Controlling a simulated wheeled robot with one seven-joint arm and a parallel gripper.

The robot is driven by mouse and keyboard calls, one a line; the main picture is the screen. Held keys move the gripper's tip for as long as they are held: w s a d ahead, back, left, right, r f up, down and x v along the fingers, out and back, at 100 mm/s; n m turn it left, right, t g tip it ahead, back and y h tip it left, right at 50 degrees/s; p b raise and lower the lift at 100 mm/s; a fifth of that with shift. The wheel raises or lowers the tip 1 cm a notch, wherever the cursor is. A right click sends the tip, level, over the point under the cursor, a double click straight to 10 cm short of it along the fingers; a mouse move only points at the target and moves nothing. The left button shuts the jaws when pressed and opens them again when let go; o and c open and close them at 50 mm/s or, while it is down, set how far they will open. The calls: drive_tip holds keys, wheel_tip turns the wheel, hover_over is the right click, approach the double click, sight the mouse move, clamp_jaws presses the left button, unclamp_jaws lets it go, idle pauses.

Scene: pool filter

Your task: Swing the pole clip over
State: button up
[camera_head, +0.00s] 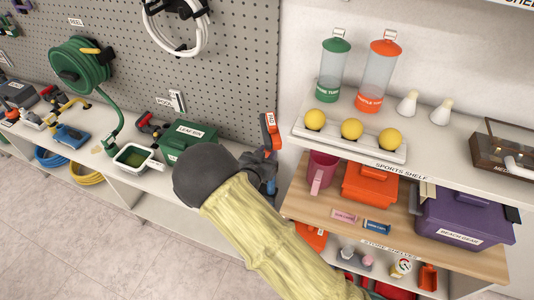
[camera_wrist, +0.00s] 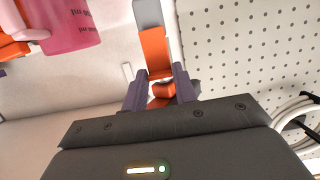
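The orange pole clip (camera_head: 270,132) stands upright with a small white label, beside the left end of the sports shelf. In the wrist view an orange strap-like part of it (camera_wrist: 155,50) with a pale grey end extends beyond my fingertips. A smaller orange-red block lies between the fingers. My gripper (camera_wrist: 160,78) has its two dark fingers apart, one on each side of the orange part. Whether they press on it I cannot tell. In the head view my dark wrist and pale sleeve-like arm hide most of the gripper, just below the clip.
The sports shelf (camera_head: 459,140) holds yellow balls and two clear tubes, close on the right. A pink jug (camera_head: 322,170) stands on the shelf below; it also shows in the wrist view (camera_wrist: 68,22). A green bin (camera_head: 188,141) is left of my wrist. Pegboard (camera_head: 232,50) rises behind.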

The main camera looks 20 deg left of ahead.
drive_tip(key=o, duration=0.4)
drive_tip(key=shift+w, duration=0.2)
drive_tip(key=shift+s, duration=0.15)
drive_tip(key=b+v, duration=0.4)
drive_tip(key=v, duration=1.3)
drive_tip(key=shift+s, duration=0.15)
drive_tip(key=shift+d+r, duration=0.1)
drive_tip(key=shift+d, duration=0.05)
